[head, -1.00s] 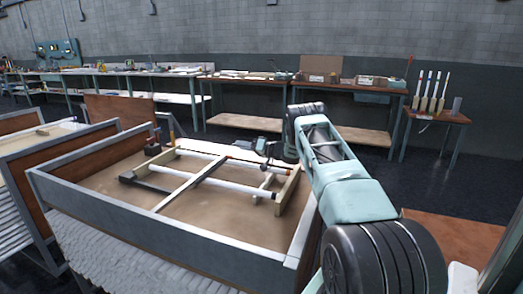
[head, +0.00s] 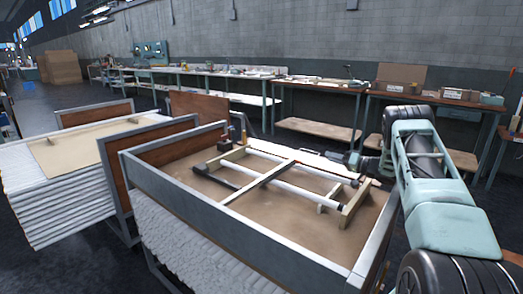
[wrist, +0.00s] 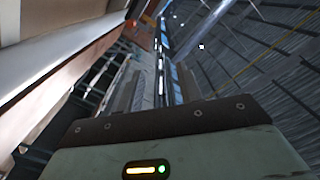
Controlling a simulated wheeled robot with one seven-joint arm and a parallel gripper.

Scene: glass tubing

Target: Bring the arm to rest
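My arm comes up from the lower right of the head view, bends at a raised elbow and reaches back left. My gripper (head: 350,158) is at the end of the arm, small and partly hard to make out, by the far right side of an open cart (head: 215,225). In the wrist view, the pale green gripper body fills the bottom and the fingers (wrist: 155,85) point up the picture. No held object shows between them. The finger gap is too unclear to tell open from shut.
The cart holds a wooden frame with white tubes (head: 300,190) close to my gripper. A second cart with a brown sheet (head: 85,145) and stacked white tubing stands left. Workbenches (head: 310,85) line the wall. Open floor (head: 50,97) lies at the far left.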

